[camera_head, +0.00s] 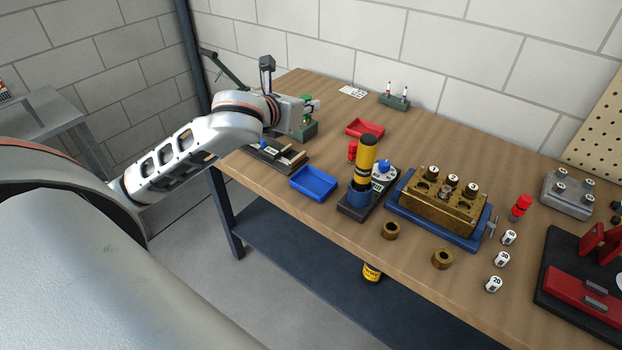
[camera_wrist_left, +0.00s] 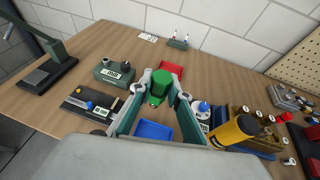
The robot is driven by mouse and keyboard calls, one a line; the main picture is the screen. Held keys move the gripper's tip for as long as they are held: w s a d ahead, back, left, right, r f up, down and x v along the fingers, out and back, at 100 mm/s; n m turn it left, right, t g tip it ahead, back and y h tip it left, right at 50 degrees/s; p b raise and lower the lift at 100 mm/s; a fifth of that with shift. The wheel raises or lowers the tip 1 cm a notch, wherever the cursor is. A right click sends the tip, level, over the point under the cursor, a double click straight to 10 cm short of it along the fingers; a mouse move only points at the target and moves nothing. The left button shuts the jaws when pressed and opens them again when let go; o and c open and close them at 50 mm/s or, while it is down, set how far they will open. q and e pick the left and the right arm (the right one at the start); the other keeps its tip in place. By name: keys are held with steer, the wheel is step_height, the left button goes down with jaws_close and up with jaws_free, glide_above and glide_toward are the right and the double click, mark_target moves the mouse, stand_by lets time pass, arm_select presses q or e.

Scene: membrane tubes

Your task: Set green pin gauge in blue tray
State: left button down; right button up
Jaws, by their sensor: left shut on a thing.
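The green pin gauge (camera_wrist_left: 159,80) is between the fingertips of my left gripper (camera_wrist_left: 162,93), which is shut on it. In the head view my left gripper (camera_head: 309,106) is near the back left of the bench, with a bit of green between its fingers. The gauge's lower end is partly hidden by the fingers. The blue tray (camera_head: 314,184) lies empty near the bench's front edge, apart from the gripper. It also shows below the fingertips in the wrist view (camera_wrist_left: 153,131). My right gripper is in neither view.
A red tray (camera_head: 365,128) lies behind the blue one. A yellow-and-black cylinder (camera_head: 366,160) stands upright right of the blue tray, beside a brass block (camera_head: 440,207) in a blue base. A dark fixture (camera_head: 274,155) lies left. A green-grey display box (camera_wrist_left: 114,72) stands near the gripper.

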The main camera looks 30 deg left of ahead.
arm_select(q)
step_height(320, 180, down, 19)
steer(key=shift+f, duration=0.1)
stand_by(0.4)
steer(key=shift+f, duration=0.15)
steer(key=c, duration=1.9)
jaws_free()
steer(key=v, duration=1.2)
